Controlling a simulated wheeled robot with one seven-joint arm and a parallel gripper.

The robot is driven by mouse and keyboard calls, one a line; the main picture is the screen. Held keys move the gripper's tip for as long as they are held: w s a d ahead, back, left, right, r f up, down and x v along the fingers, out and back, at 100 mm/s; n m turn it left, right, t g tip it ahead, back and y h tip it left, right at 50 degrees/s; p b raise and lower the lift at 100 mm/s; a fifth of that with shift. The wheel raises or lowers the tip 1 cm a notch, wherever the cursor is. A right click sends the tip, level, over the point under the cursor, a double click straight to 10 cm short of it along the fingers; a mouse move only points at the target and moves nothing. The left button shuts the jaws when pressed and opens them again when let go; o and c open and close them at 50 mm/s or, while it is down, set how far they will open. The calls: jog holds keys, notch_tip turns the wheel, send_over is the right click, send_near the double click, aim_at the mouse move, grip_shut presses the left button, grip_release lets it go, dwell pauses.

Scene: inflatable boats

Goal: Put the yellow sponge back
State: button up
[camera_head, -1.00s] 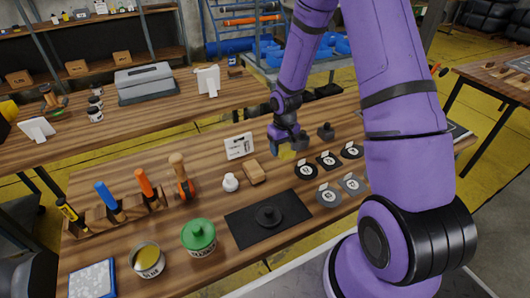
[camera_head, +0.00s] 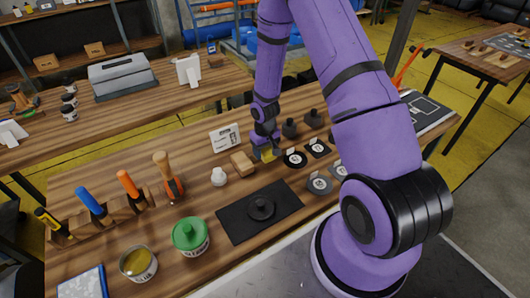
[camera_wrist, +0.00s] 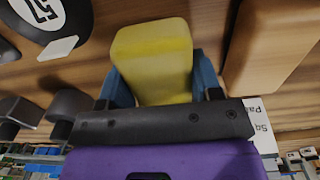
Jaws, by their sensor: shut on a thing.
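The yellow sponge (camera_head: 267,154) is low over the wooden bench, just right of a tan block (camera_head: 242,163). My gripper (camera_head: 265,143) points down and is shut on it. In the wrist view the sponge (camera_wrist: 153,50) sits between the two blue fingers of my gripper (camera_wrist: 163,85), its far end sticking out beyond them. The tan block (camera_wrist: 270,50) is beside it there, with a gap of bare wood between. I cannot tell whether the sponge touches the bench.
A white label card (camera_head: 225,138) stands behind the block. Black labelled discs (camera_head: 294,159) lie to the right, with dark weights (camera_head: 289,128) behind. A white bottle (camera_head: 218,177), black mat (camera_head: 235,222) and green-lidded jar (camera_head: 190,236) are in front and left.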

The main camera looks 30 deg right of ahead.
jog(key=shift+f, duration=0.6)
jog(key=o, duration=1)
jog(key=shift+f, duration=0.15)
jog(key=shift+o, duration=0.2)
